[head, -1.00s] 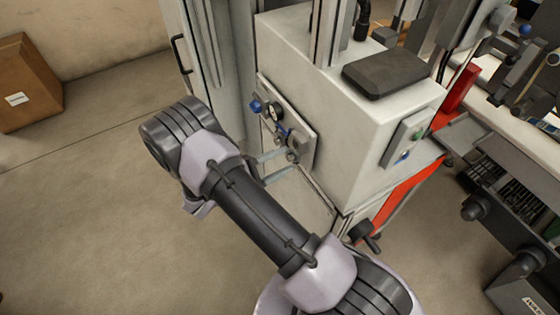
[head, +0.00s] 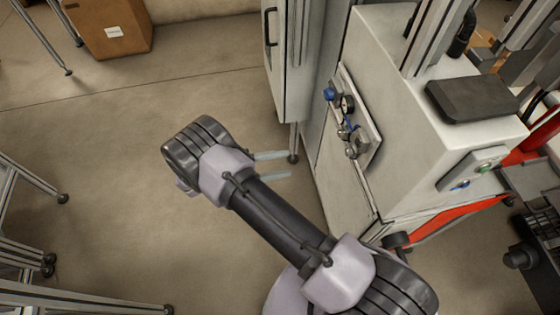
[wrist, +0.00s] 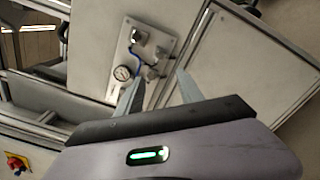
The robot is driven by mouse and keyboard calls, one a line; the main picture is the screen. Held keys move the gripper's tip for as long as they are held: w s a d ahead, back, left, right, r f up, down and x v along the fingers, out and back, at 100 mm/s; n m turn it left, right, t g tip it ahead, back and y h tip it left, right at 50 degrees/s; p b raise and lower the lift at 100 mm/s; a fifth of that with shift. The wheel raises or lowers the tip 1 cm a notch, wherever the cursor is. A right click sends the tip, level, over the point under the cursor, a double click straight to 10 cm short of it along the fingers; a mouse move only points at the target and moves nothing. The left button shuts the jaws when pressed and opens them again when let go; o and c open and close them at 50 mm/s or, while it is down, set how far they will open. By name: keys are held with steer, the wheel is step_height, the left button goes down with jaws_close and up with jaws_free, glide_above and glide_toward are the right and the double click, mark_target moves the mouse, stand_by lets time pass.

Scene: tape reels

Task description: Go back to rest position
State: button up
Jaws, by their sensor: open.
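My gripper (head: 273,165) shows in the head view as two pale fingers sticking out to the right from behind my wrist. The fingers are apart with nothing visible between them. In the wrist view the gripper (wrist: 158,88) is also open and empty, its two grey fingers pointing towards the machine's front. My arm reaches from the lower right up to the left over the floor. The fingertips are apart from the machine in the head view.
A light grey machine cabinet (head: 400,130) stands to the right, with a valve and gauge panel (head: 352,120) on its side. A cardboard box (head: 108,28) is at the upper left. Metal frame legs (head: 30,180) stand at the left edge. The floor between is clear.

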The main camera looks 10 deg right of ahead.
stand_by(0.3)
steer(key=s+d+r+m+g+y, duration=0.25)
steer(key=r+y, duration=0.25)
steer(key=r, duration=0.3)
steer(key=s+d+r+m+g+y, duration=0.2)
steer(key=d+r+m+y, duration=0.15)
steer(key=r, duration=0.55)
steer(key=s+a+r+m+t+y, duration=0.3)
steer(key=s+r+m+t+y, duration=0.2)
steer(key=s+r+t+y, duration=0.4)
steer(key=s+r+y, duration=0.2)
steer(key=s, duration=0.1)
steer(key=shift+a+m+t, duration=0.15)
steer(key=shift+m+t, duration=0.2)
steer(key=shift+m, duration=0.05)
steer(key=shift+r+y, duration=0.1)
steer(key=shift+y, duration=0.15)
